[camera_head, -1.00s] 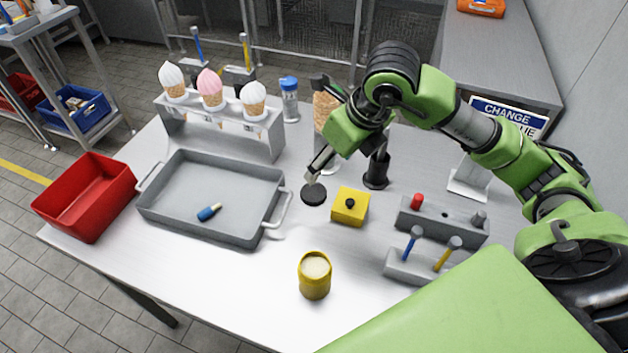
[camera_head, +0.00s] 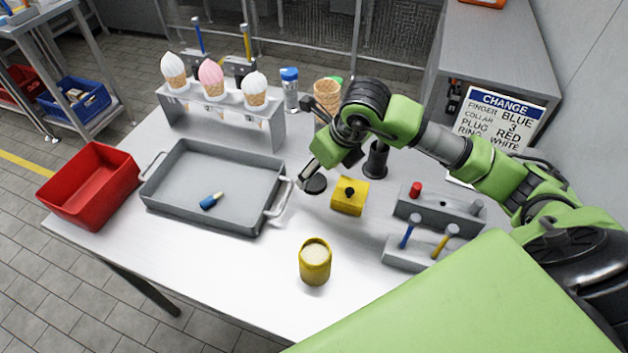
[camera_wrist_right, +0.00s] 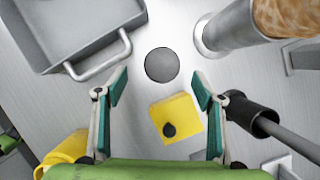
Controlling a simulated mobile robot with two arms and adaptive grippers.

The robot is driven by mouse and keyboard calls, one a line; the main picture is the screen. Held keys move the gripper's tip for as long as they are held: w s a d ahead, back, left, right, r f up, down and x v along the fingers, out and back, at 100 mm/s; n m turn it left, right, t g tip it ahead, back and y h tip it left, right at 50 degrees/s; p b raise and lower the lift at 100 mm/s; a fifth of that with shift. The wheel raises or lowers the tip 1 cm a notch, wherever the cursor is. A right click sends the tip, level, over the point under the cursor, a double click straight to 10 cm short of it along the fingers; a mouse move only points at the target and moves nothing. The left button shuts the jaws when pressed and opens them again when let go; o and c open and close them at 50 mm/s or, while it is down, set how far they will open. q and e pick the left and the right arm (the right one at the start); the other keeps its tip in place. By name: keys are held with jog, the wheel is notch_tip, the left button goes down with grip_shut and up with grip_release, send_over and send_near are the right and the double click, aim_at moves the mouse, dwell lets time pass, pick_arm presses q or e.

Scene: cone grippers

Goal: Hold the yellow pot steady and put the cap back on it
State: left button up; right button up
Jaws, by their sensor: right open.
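The yellow pot (camera_head: 315,266) stands upright and uncapped near the front edge of the table, with pale contents showing at its mouth. A flat round dark disc (camera_head: 316,184), possibly the cap, lies on the table behind it; it also shows in the right wrist view (camera_wrist_right: 161,65). A yellow block with a black knob (camera_head: 349,200) sits to the right of the disc. My right gripper (camera_wrist_right: 160,77) is open and empty above the table, its fingers on either side of the disc and block in the wrist view. My left gripper is in neither view.
A grey tray (camera_head: 163,208) with a blue-tipped piece (camera_head: 211,201) lies left of the disc. A red bin (camera_head: 88,190), a cone rack (camera_head: 222,122), a black post (camera_head: 376,160) and grey tool blocks (camera_head: 440,218) stand around. The table around the pot is clear.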

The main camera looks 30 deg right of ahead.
aim_at(313, 181)
jog(key=shift+d+p+x, duration=0.2)
jog(key=shift+p+x, duration=0.5)
jog(key=shift+x, duration=1.9)
jog(key=c, duration=0.7)
